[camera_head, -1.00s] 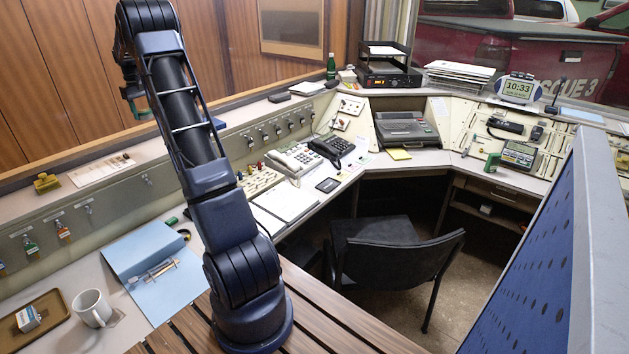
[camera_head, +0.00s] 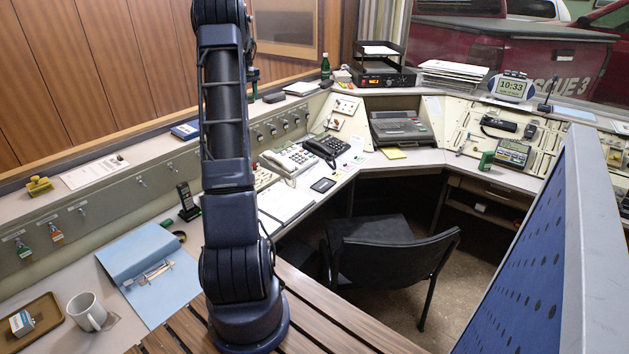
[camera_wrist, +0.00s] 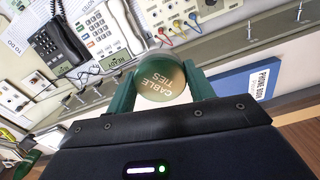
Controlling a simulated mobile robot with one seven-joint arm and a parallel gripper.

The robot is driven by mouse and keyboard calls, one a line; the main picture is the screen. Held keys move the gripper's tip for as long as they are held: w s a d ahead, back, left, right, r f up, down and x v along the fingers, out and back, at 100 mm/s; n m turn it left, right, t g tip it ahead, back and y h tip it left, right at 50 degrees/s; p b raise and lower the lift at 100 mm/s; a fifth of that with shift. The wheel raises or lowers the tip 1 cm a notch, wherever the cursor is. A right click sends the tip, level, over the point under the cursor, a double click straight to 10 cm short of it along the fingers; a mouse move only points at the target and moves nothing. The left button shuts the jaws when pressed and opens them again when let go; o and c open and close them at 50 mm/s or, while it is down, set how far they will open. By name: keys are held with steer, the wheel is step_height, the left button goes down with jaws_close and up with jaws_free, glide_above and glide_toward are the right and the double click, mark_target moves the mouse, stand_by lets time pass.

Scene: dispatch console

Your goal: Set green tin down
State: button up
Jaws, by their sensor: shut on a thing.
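In the head view my arm stands upright left of centre and hides the tin; only a small green part of my gripper (camera_head: 254,76) shows at the arm's right edge.
A blue phone book (camera_head: 186,130) lies on the upper ledge, also in the wrist view (camera_wrist: 248,84). Two desk phones (camera_head: 326,149) (camera_head: 289,160) stand on the desk. A green bottle (camera_head: 325,69) stands farther along the ledge. Bare ledge (camera_head: 150,147) shows left of the book.

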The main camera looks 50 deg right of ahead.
steer(key=s+d+m, duration=0.1)
steer(key=s+d, duration=0.9)
steer(key=s, duration=0.2)
steer(key=m, duration=0.1)
glide_above(314, 179)
steer(key=f, duration=3.8)
steer(key=shift+d, duration=0.25)
steer(key=shift+f, duration=0.1)
steer(key=o, duration=1)
